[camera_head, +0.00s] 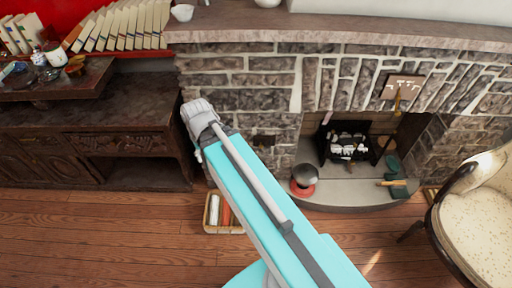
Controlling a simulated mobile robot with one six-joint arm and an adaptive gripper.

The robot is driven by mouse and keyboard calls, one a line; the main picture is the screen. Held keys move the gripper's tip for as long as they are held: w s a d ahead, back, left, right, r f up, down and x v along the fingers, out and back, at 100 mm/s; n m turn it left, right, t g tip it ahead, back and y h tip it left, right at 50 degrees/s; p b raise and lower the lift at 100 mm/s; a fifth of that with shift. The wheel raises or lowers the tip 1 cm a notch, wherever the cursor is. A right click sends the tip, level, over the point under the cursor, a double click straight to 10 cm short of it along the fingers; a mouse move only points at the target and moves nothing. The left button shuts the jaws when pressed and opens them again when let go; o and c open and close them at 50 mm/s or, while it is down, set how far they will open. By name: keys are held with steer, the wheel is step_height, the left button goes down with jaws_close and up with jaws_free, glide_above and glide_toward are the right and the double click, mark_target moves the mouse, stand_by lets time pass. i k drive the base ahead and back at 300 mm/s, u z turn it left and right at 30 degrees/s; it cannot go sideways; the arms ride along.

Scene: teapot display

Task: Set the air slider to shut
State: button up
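A light brown panel (407,83) with white marks is fixed to the stone above the fireplace opening, at the right of the head view. A small yellowish upright piece (397,101) hangs at its lower edge. This may be the air slider, but its setting is too small to read. My arm reaches up from the bottom centre to a pale joint left of the fireplace, well away from the panel. My gripper's fingers do not show.
The fireplace holds a dark grate (347,143) with pale pieces. A dark round pot on a red base (304,181) stands on the hearth. A cream armchair (480,222) is at the right. A tray (224,230) lies on the floor beside my arm. A wooden cabinet (90,150) stands at the left.

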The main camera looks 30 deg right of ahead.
mark_target(261, 143)
steer(key=u, duration=0.1)
steer(key=k, duration=1.75)
steer(key=z, duration=0.6)
steer(key=i, duration=0.95)
